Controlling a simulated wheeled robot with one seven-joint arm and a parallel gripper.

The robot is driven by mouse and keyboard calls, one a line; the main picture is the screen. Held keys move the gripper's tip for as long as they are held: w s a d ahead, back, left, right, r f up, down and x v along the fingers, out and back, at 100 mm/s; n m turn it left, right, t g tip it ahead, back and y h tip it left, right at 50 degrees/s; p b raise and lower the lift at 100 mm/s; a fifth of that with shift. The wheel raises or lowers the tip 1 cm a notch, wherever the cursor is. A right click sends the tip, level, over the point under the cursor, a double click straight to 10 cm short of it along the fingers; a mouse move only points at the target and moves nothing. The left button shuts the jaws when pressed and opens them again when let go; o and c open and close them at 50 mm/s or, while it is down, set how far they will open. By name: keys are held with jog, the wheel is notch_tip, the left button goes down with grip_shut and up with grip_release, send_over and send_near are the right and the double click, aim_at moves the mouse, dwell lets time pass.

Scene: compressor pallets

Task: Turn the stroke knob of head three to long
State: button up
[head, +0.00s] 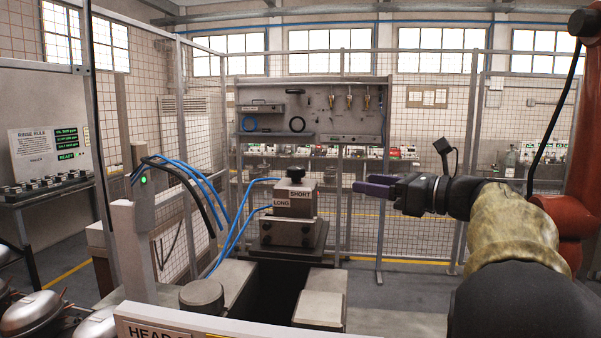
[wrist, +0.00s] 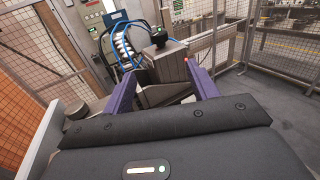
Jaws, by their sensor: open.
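A grey metal block (head: 296,202) carries the labels SHORT (head: 299,193) and LONG (head: 281,203), one above the other. A small dark piece (head: 296,172) sits on top of it and may be the stroke knob; its setting cannot be read. My gripper (head: 366,189) is to the right of the block, apart from it, with purple fingers pointing left. In the wrist view my gripper (wrist: 163,77) has its fingers spread with nothing held between them. A dark rounded part (wrist: 159,43) on a grey block shows beyond the fingertips. The sign HEAD (head: 155,332) is cut off, so its number is hidden.
Blue hoses (head: 229,240) run to the block from the left. A post with a green light (head: 143,180) stands to the left. A dark opening (head: 268,292) lies in front of the block. Mesh fencing (head: 440,150) and a tool board (head: 312,112) stand behind.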

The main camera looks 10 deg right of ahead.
jog(key=shift+s, duration=0.1)
jog(key=p, duration=0.7)
send_near(303, 174)
jog(key=x, duration=1)
jog(key=shift+w+r, duration=0.1)
jog(key=shift+w, duration=0.1)
jog(key=c, duration=1)
